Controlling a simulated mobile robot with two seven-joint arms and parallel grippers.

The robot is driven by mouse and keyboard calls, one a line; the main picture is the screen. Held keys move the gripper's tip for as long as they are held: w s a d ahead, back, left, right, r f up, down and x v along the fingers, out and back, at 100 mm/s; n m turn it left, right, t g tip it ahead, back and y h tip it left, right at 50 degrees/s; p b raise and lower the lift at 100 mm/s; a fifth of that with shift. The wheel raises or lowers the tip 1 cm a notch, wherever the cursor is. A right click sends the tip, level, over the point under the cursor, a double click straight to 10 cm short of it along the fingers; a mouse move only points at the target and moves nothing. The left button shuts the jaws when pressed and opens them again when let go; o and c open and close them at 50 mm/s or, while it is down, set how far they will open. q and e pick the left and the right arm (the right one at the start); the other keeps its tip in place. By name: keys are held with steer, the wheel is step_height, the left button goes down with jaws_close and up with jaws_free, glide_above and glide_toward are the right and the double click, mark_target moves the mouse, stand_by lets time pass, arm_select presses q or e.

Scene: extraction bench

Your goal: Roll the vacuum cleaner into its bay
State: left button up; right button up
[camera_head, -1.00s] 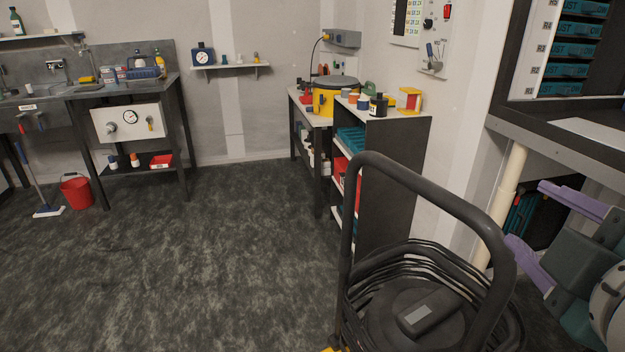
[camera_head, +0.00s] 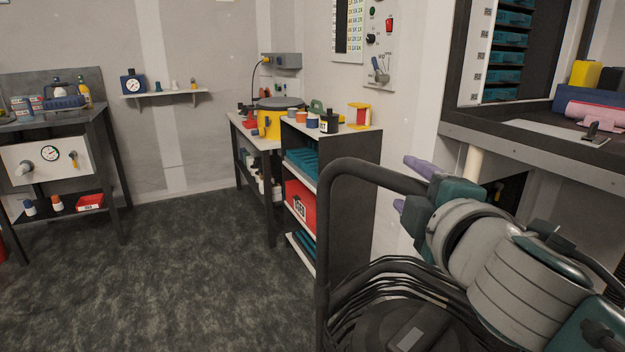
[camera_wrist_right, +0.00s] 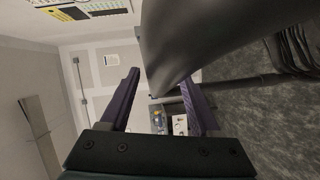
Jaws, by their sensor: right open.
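The vacuum cleaner stands in front of me at the bottom of the head view, with a dark round top (camera_head: 385,328), a coiled black hose and a tall black loop handle (camera_head: 325,215). My right gripper (camera_head: 410,186) is open, its purple fingers at the upper right part of the handle. In the right wrist view the thick dark handle bar (camera_wrist_right: 185,45) reaches in from the top, close to the open fingers (camera_wrist_right: 158,88). I cannot tell whether they touch it. The cleaner's lower part is cut off. My left gripper is not in view. No bay can be clearly identified.
A dark shelf unit (camera_head: 345,205) with a red box (camera_head: 299,205) stands just beyond the cleaner. A workbench (camera_head: 540,158) runs along the right, above a dark opening. Another bench (camera_head: 55,122) is at the left. The carpet (camera_head: 190,270) between is clear.

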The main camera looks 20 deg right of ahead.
steer(key=shift+w+d, duration=0.1)
steer(key=shift+w, duration=0.25)
jaws_close()
stand_by(0.3)
stand_by(0.9)
